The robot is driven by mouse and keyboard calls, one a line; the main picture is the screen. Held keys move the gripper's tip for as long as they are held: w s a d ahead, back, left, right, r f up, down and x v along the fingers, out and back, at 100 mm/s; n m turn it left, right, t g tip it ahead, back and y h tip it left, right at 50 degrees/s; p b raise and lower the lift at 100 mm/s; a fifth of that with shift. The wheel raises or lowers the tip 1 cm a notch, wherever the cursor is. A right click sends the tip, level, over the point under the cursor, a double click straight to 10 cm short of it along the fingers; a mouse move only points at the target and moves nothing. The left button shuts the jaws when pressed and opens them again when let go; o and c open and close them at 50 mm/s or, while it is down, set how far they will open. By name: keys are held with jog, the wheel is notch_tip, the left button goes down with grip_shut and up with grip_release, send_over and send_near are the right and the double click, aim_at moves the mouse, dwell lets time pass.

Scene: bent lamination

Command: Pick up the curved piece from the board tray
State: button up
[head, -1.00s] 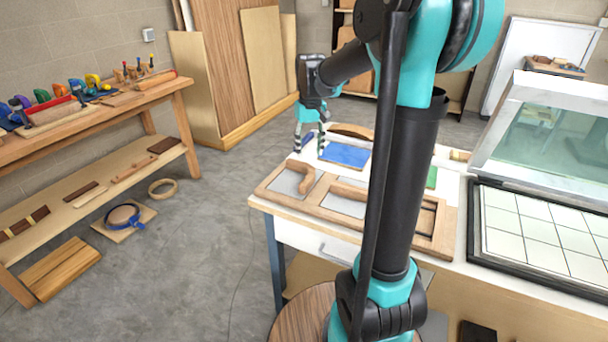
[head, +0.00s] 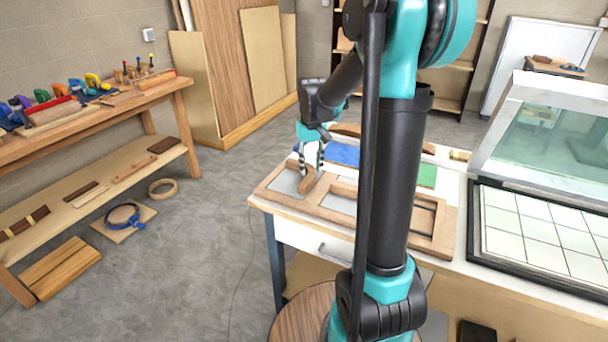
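The board tray (head: 262,190) is a light wooden frame with grey-floored compartments, lying along the near left edge of the workbench. A brown wooden curved piece (head: 308,186) is in its left compartment, and its far end is partly hidden by my gripper. Another curved piece (head: 345,191) lies in the middle compartment, partly behind my arm. My gripper (head: 311,170) points down over the left compartment at the first piece's far end. Its striped fingers are apart, one on each side of the piece. Whether they touch it is too small to tell.
A blue sheet (head: 342,154) and a green sheet (head: 427,176) lie behind the tray. A glass-lidded press with a gridded bed (head: 535,228) stands at the right. A wooden bench with tools (head: 110,112) is at the left, with open floor between.

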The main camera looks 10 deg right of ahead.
grip_shut()
